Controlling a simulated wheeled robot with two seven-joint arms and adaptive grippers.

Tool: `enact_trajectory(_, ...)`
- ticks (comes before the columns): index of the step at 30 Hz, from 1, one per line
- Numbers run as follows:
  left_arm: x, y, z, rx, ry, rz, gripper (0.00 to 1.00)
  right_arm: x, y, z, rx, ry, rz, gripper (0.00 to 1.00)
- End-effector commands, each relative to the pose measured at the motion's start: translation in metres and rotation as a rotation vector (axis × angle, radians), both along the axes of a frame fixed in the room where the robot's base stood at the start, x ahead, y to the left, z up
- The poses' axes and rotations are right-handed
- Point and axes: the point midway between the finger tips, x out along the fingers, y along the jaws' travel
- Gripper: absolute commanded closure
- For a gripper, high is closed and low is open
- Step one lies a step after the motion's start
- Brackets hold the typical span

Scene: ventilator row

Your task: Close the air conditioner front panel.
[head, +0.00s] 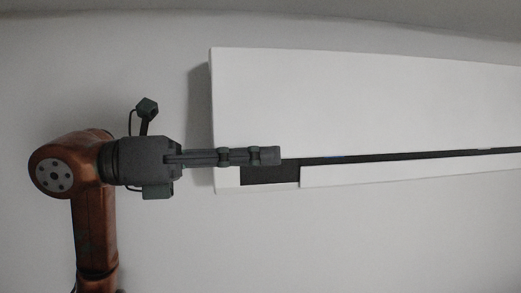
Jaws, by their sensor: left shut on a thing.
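The white air conditioner (370,100) is mounted on the wall and runs out of the right edge of the head view. Its front panel (340,95) is the large white face, with a dark gap (400,155) along its lower edge. My left gripper (276,156) points right across the lower left part of the panel, with its fingertips over the panel's lower edge. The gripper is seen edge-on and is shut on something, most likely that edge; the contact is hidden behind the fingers. My right gripper is not in view.
A white lower strip (400,170) lies under the gap, with a dark recess (268,175) at its left end. The grey wall (350,240) below the unit is bare. The ceiling (300,8) shows along the top.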

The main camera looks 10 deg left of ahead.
Motion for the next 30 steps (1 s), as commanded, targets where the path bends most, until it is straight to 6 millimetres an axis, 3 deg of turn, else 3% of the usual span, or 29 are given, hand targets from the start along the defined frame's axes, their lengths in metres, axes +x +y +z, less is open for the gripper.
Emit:
enact_trajectory(3,0.0134,0.0048,-0.0043,-0.001,0.010,0.008,1.00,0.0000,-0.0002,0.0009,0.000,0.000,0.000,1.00)
enact_trajectory(11,0.0150,0.0048,-0.0052,-0.001,0.013,0.007,1.00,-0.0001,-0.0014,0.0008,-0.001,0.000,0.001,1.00)
enact_trajectory(12,0.0151,0.0048,-0.0053,-0.001,0.014,0.007,0.81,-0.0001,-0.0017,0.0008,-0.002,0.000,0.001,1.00)
enact_trajectory(19,0.0143,0.0043,-0.0051,-0.001,0.012,0.006,0.65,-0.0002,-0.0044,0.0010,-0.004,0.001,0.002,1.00)
enact_trajectory(30,0.0123,0.0094,-0.0047,-0.002,0.011,0.006,0.65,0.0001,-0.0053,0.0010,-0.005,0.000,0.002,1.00)
